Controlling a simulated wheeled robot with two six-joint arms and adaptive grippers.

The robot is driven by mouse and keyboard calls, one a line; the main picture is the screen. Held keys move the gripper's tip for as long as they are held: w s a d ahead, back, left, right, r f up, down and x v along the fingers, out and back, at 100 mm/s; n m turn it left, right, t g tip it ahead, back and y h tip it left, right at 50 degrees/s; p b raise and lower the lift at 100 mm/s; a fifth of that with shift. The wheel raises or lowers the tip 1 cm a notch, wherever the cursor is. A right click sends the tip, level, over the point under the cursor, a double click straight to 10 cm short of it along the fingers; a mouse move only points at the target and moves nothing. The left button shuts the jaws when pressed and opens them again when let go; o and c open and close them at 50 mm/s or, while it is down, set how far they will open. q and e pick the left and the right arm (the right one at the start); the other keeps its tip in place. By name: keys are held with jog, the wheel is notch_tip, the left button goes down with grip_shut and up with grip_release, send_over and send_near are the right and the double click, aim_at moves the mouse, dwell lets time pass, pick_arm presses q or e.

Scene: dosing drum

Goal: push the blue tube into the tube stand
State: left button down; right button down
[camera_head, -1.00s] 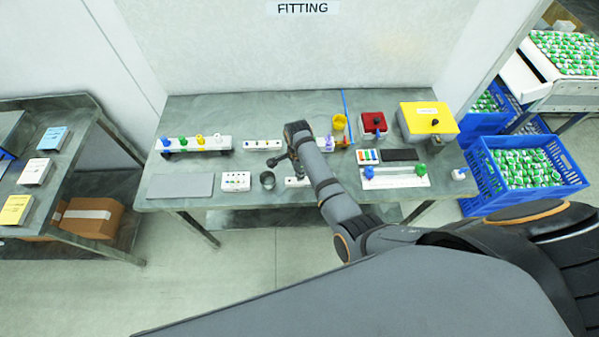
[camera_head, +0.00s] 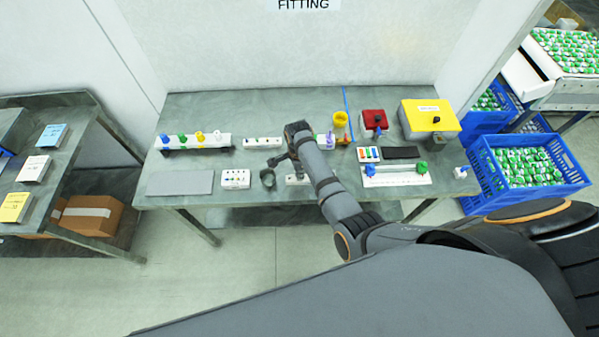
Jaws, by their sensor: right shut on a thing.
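My right gripper (camera_head: 284,162) hangs from the dark wrist over the middle of the table, just above the dark ring-like cup (camera_head: 268,178) and a small white block (camera_head: 296,180). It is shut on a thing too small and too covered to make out. I cannot pick out the blue tube for certain. A white block with dark holes (camera_head: 262,143), which may be the tube stand, lies behind and left of the gripper. My left gripper is not in view.
A rack with blue, green, yellow and white knobs (camera_head: 194,142) stands at the left of the table. A grey plate (camera_head: 180,183) lies at front left.

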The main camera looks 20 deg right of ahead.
jog(key=c, duration=1.4)
grip_release()
jog(key=shift+c, duration=0.2)
jog(key=shift+r, duration=0.1)
notch_tip(320, 180, up, 7)
jog(key=shift+r, duration=0.2)
